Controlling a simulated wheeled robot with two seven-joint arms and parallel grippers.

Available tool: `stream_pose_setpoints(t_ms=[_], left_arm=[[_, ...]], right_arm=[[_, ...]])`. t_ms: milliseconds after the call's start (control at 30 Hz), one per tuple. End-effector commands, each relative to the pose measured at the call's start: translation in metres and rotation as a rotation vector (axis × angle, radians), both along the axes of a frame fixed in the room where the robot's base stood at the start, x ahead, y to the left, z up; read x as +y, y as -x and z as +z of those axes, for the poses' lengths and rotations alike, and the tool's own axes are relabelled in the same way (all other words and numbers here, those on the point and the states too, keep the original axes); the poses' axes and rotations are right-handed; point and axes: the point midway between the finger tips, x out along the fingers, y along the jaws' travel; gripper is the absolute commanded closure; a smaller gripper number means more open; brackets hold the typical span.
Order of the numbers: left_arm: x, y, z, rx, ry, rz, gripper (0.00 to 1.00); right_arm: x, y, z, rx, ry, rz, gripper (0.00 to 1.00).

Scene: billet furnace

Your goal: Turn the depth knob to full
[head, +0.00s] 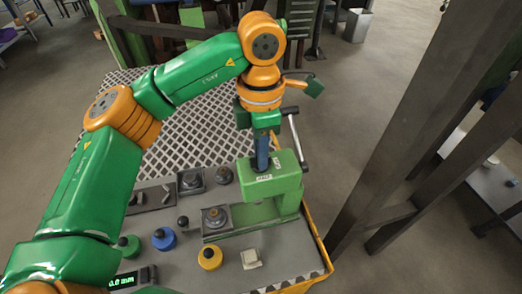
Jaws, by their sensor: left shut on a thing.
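A green press (275,186) with a small white label stands at the right side of the bench. My left gripper (262,166) points straight down onto the top of its head and is shut there on the depth knob. The knob itself is hidden by the fingers, so I cannot see its setting. A small display (133,279) at the lower left of the bench shows green digits that look like 0.0 mm. My right gripper is not in view.
A lever (294,137) sticks up at the press's right side, close to my left gripper. Blue (164,239), yellow (210,258) and green (128,246) round pieces and a pale block (251,259) sit on the bench front. A dark steel post (425,120) stands right of the bench.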

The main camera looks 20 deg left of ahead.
Motion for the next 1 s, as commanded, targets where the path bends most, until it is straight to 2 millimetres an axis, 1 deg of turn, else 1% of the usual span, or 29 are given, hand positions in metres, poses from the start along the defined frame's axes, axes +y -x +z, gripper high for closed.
stream_pose_setpoints(t_ms=[67, 100, 167, 200, 467, 533, 600, 700, 800, 900, 1000], left_arm=[[0.000, 0.000, 0.001, -0.003, 0.000, 0.003, 1.00], [0.000, 0.000, 0.001, -0.002, 0.001, 0.002, 0.72], [0.000, 0.000, 0.001, -0.001, 0.000, 0.002, 0.56], [0.000, 0.000, 0.000, -0.001, 0.000, 0.002, 0.53], [0.000, 0.000, 0.001, -0.001, 0.000, 0.000, 0.53], [0.000, -0.001, 0.009, -0.003, 0.001, 0.001, 0.53], [0.000, -0.001, 0.024, -0.005, 0.002, 0.000, 0.53], [0.000, -0.001, 0.050, -0.005, 0.000, 0.002, 0.53], [0.000, -0.001, 0.066, -0.003, -0.001, 0.002, 0.53], [0.000, 0.000, 0.072, -0.002, 0.001, 0.001, 0.53], [0.000, 0.000, 0.072, -0.001, 0.000, 0.001, 0.53]], right_arm=[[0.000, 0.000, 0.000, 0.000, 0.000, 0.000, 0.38], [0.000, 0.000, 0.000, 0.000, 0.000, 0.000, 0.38], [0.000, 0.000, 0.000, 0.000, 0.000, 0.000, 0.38], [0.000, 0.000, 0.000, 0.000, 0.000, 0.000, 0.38], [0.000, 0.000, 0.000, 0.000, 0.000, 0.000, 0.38], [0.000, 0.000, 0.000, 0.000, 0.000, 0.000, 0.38], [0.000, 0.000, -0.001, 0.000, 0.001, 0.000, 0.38], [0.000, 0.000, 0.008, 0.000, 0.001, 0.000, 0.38], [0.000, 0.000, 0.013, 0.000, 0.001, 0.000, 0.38], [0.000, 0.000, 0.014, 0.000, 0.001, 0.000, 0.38], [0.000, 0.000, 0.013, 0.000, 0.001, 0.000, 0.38]])
